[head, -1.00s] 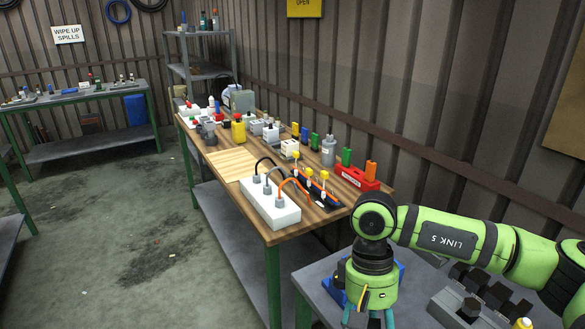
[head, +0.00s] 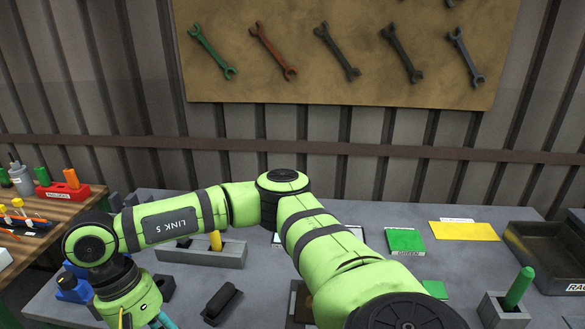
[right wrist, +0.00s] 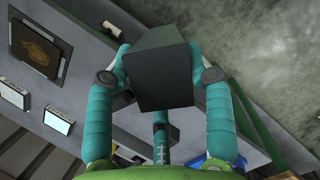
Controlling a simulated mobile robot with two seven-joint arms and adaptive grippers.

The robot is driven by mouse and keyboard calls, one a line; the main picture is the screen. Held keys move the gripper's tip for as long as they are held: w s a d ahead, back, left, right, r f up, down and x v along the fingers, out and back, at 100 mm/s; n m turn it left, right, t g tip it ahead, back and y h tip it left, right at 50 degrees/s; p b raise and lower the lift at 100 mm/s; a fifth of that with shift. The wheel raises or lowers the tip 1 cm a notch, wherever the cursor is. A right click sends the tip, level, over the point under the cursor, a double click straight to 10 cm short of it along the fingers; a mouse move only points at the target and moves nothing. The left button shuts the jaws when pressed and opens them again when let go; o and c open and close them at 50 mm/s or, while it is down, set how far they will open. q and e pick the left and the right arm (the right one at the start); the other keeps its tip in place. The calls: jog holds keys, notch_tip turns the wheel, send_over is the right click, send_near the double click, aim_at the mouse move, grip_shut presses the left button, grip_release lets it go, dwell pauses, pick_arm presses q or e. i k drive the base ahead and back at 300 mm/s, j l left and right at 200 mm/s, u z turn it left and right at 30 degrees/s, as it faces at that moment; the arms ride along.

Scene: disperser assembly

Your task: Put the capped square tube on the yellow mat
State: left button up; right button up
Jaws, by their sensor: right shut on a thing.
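The yellow mat (head: 464,231) lies flat at the back right of the grey table in the head view, with nothing on it. In the right wrist view a dark grey square-sided piece (right wrist: 162,78), seemingly the capped square tube, is between the teal fingers of my right gripper (right wrist: 160,75). The fingers are shut on its two sides. Its cap cannot be made out. In the head view my right arm reaches across to the left, with the gripper at the bottom left edge, mostly cut off. My left gripper is not in view.
A green mat (head: 404,241) lies left of the yellow one. A black tray (head: 552,258) stands to its right. A green tube (head: 518,287) stands in a grey holder at front right. A grey block (head: 200,253) and a black part (head: 221,303) are near my arm.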

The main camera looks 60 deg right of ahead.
aim_at(463, 230)
jog(key=z, duration=1.3)
jog(key=l+z, duration=0.1)
jog(key=l, duration=0.25)
jog(key=i+l+z, duration=0.1)
jog(key=l, duration=0.3)
jog(key=i+l+z, duration=0.1)
jog(key=l, duration=0.25)
jog(key=i+l+z, duration=0.1)
jog(key=l, duration=0.25)
jog(key=i+l, duration=0.1)
jog(key=l, duration=0.4)
jog(key=i, duration=0.05)
